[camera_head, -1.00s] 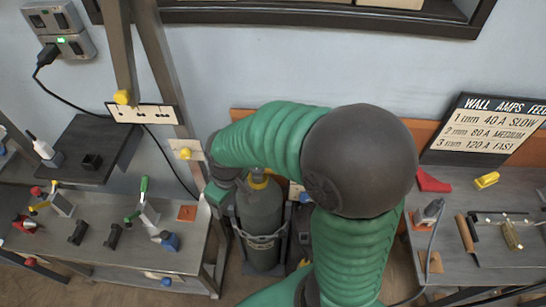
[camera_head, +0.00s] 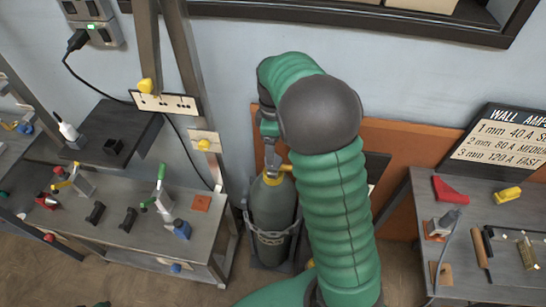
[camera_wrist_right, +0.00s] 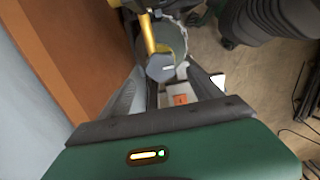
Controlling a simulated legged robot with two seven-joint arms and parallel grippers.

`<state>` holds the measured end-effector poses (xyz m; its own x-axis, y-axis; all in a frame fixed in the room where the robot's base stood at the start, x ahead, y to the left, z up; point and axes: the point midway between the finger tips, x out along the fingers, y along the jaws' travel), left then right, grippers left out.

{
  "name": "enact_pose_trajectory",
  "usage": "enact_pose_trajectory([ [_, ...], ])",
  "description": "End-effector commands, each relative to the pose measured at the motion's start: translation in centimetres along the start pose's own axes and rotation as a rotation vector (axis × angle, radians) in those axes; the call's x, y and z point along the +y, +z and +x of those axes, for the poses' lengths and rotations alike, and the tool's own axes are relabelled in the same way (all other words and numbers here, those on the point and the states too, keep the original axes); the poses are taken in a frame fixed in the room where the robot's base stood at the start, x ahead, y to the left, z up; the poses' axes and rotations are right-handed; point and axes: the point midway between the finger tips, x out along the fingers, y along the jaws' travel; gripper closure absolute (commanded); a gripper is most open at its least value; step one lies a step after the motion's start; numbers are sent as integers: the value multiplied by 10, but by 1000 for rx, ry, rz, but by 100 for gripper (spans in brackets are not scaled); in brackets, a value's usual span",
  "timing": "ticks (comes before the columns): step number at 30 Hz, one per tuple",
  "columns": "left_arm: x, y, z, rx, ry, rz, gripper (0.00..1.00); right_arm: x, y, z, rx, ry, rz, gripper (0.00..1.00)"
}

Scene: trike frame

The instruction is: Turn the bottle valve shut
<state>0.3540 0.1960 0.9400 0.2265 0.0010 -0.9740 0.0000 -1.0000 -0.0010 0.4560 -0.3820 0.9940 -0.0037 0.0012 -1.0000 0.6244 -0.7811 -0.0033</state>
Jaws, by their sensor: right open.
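The grey-green gas bottle (camera_head: 272,205) stands upright in a rack on the floor, between the left bench and the right bench. Its top has a yellow valve fitting (camera_head: 279,172), partly hidden by my right gripper. In the right wrist view a grey faceted valve knob (camera_wrist_right: 160,68) with a yellow stem (camera_wrist_right: 148,34) lies between the fingers, with the bottle top behind. My right gripper (camera_head: 271,160) points down over the bottle top. In the wrist view its fingers (camera_wrist_right: 163,85) are apart on either side of the knob; contact cannot be told.
The left bench (camera_head: 110,225) holds several small clamps and tools. The right bench (camera_head: 468,270) holds a red wedge (camera_head: 449,189), a yellow block (camera_head: 508,194) and tools. An orange-brown panel (camera_head: 400,150) stands behind my arm. A metal post (camera_head: 195,85) rises left of the bottle.

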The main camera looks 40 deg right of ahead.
Motion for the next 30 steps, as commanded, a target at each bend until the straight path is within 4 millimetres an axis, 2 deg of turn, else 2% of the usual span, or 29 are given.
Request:
enact_pose_trajectory([
  [1, 0, 0, 2, 0, 0, 0, 43, -1, 1, 14, -3, -5, 1, 26],
  [3, 0, 0, 2, 0, 0, 0, 43, -1, 1, 28, -2, -2, 0, 26],
  [7, 0, 1, 3, 0, 0, 0, 43, -1, 0, 48, -1, -1, 1, 26],
  [11, 0, 1, 3, 0, 0, 0, 43, 0, 0, 56, 1, 1, 0, 26],
  [18, 0, 1, 3, 0, 0, 0, 43, 0, 0, 56, 1, 1, 0, 28],
  [30, 0, 1, 3, 0, 0, 0, 43, 0, 0, 56, 1, 2, 0, 80],
])
